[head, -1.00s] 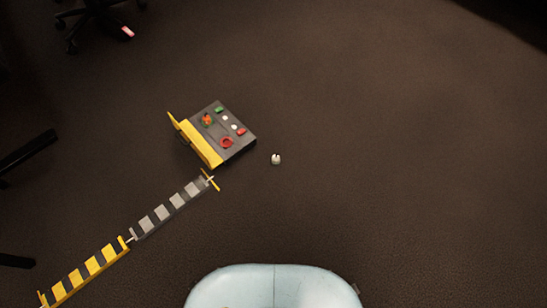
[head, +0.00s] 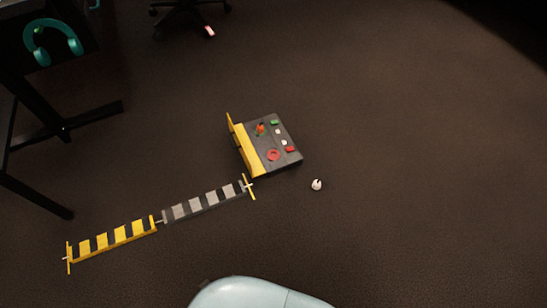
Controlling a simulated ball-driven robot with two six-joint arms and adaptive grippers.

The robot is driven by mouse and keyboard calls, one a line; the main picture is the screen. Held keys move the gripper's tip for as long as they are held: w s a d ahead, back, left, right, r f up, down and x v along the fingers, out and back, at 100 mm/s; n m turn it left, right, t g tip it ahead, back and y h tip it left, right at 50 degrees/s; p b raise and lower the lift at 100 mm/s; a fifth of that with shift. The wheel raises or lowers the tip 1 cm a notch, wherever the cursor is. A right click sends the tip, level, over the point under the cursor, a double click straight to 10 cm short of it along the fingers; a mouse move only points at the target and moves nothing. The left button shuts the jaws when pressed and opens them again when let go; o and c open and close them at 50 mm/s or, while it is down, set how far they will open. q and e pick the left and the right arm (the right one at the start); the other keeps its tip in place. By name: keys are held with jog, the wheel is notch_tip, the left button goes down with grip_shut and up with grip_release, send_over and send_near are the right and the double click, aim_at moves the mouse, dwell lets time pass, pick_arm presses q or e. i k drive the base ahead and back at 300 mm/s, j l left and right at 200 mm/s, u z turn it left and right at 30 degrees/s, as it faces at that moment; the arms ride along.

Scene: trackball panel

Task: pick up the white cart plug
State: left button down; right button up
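A small white plug (head: 316,185) sits on the dark floor in the head view, just right of the near corner of the control panel and apart from it. Dark marks show on its top, too small to make out. Neither of my grippers is in view. Only my own pale body shows at the bottom edge.
A grey and yellow control panel (head: 281,153) with coloured buttons lies on the floor. A grey striped strip (head: 203,203) and a yellow striped strip (head: 113,240) stretch left from it. A dark desk frame (head: 65,135) stands at left. Floor right of the plug is clear.

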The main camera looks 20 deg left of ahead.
aim_at(317, 183)
jog(key=i+j+z, duration=0.25)
jog(key=i+z, duration=0.2)
jog(key=i+j+z, duration=0.25)
jog(key=j+z, duration=0.2)
